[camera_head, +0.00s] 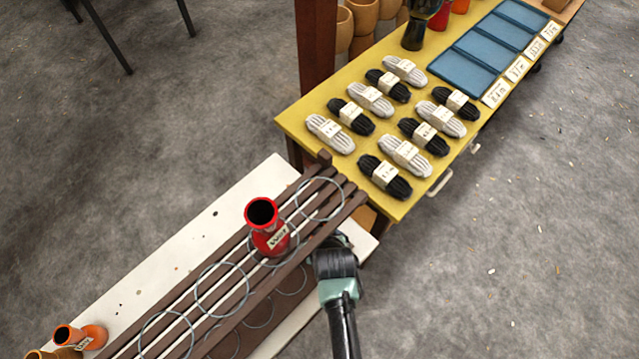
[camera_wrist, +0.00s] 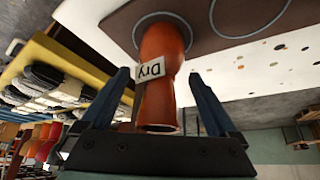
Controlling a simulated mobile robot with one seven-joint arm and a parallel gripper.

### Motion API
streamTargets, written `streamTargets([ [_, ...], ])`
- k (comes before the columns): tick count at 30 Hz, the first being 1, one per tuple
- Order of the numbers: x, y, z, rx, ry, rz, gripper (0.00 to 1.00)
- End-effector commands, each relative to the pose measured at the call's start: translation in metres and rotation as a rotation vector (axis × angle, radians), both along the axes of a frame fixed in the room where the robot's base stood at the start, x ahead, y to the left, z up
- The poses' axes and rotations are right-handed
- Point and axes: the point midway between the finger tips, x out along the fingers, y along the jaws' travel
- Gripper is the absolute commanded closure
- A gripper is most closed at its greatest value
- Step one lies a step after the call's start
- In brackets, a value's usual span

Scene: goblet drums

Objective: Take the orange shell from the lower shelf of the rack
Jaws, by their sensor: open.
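The orange shell (camera_wrist: 163,48), labelled "Dry", stands with its wide end in a ring on a brown shelf board (camera_wrist: 118,22) in the wrist view. My gripper (camera_wrist: 159,80) is open, with one dark blue finger on each side of the shell. The shell's narrow end reaches back close to the palm. Small gaps seem to show beside it. In the head view my gripper (camera_head: 338,243) is at the right end of the slatted rack (camera_head: 330,222), its tips partly hidden under the upper slats. The orange shell is hidden there.
A red shell (camera_head: 268,238) stands in a ring on the upper slats. Orange shells (camera_head: 82,338) lie at the lower left. A yellow table (camera_head: 300,112) with rope bundles and blue trays stands behind. Open grey floor (camera_head: 540,250) lies to the right.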

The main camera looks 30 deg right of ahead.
Motion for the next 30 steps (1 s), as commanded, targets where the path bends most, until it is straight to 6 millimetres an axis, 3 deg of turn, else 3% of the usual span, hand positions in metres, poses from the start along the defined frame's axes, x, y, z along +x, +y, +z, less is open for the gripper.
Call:
streamTargets([
  [4,-0.0001,0.0,0.0002,0.0,0.0,0.0,0.09],
  [19,-0.0011,0.0005,-0.0007,0.001,0.003,0.0,0.99],
  [30,-0.0029,0.001,-0.0023,0.003,0.008,0.0,1.0],
])
